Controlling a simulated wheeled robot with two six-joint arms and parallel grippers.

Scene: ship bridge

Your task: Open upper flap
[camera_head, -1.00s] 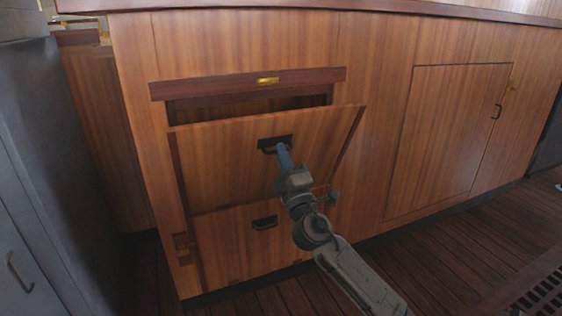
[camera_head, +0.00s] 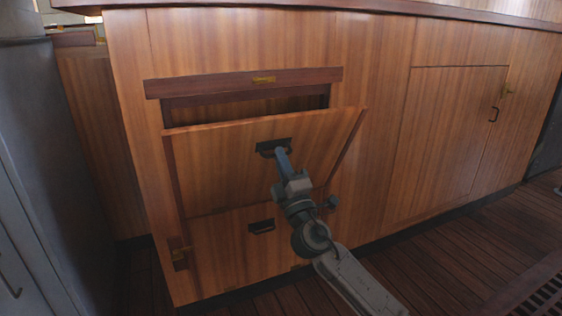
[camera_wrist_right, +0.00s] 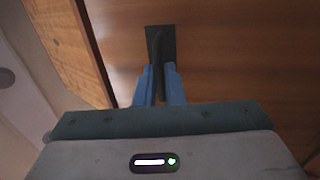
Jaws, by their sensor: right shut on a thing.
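The upper flap (camera_head: 225,165) is a wooden panel in the cabinet front. Its top edge is tilted out toward me, and a dark opening (camera_head: 245,104) shows above and behind it. My right gripper (camera_head: 281,156) is shut on the flap's dark handle (camera_head: 262,147), near the top middle of the panel. In the right wrist view, the blue fingers (camera_wrist_right: 160,84) sit on both sides of the handle (camera_wrist_right: 158,45). The fingers partly hide the handle. My left gripper is not in view.
A lower flap (camera_head: 222,250) with its own dark handle (camera_head: 262,226) is closed below. A closed cabinet door (camera_head: 445,140) is on the right. A grey cabinet (camera_head: 50,160) stands at the left. Wooden floor (camera_head: 440,260) lies clear at the front right.

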